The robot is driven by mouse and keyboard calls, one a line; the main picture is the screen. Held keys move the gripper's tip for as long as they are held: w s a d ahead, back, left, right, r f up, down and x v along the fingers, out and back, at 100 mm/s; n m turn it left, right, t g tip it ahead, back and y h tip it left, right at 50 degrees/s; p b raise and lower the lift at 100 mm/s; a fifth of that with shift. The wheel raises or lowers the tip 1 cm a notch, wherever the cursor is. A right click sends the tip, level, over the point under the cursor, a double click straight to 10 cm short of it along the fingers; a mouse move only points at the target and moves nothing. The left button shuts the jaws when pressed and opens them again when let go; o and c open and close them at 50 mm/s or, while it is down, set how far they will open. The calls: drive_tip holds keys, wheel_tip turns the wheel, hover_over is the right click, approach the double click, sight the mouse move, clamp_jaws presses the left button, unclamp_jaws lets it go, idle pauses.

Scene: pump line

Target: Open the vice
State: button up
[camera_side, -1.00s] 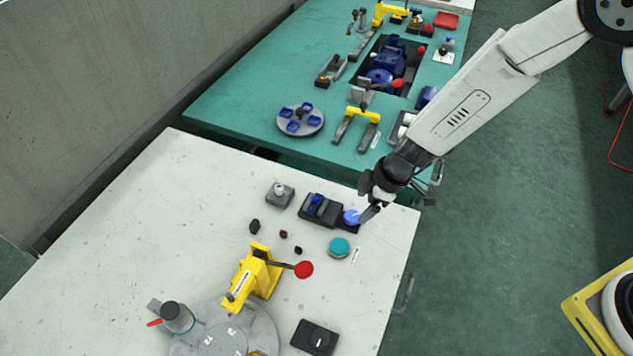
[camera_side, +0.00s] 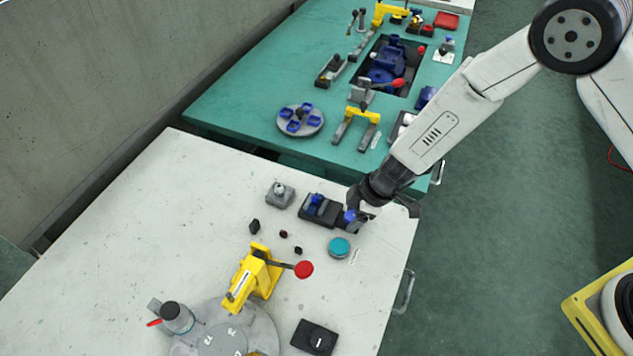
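A small black device with a blue block on it (camera_side: 316,202) lies near the back right of the white table; it looks like the vice. A blue round knob (camera_side: 350,215) is at its right end. My gripper (camera_side: 361,219) points down at this knob, and its fingers cover part of it. It is too small to tell whether the fingers touch or grip the knob, or how wide the jaws of the vice stand.
A teal round button (camera_side: 339,247) is just below my gripper. A grey block (camera_side: 280,195) is to the left, with small dark pieces (camera_side: 254,226) nearby. A yellow clamp (camera_side: 253,278) with a red knob (camera_side: 304,270) stands nearer. The table's left part is clear.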

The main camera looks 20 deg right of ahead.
clamp_jaws()
drive_tip(key=shift+m, duration=0.6)
drive_tip(key=shift+m+t, duration=0.4)
drive_tip(key=shift+m, duration=0.1)
drive_tip(key=shift+a+r+m+t+h, duration=0.1)
drive_tip(key=shift+m+t+h, duration=0.3)
drive_tip(key=shift+m, duration=0.9)
drive_tip(key=shift+o, duration=1.7)
unclamp_jaws()
drive_tip(key=shift+r, duration=0.1)
drive_tip(key=v, duration=0.7)
drive_tip(key=shift+r, duration=0.25)
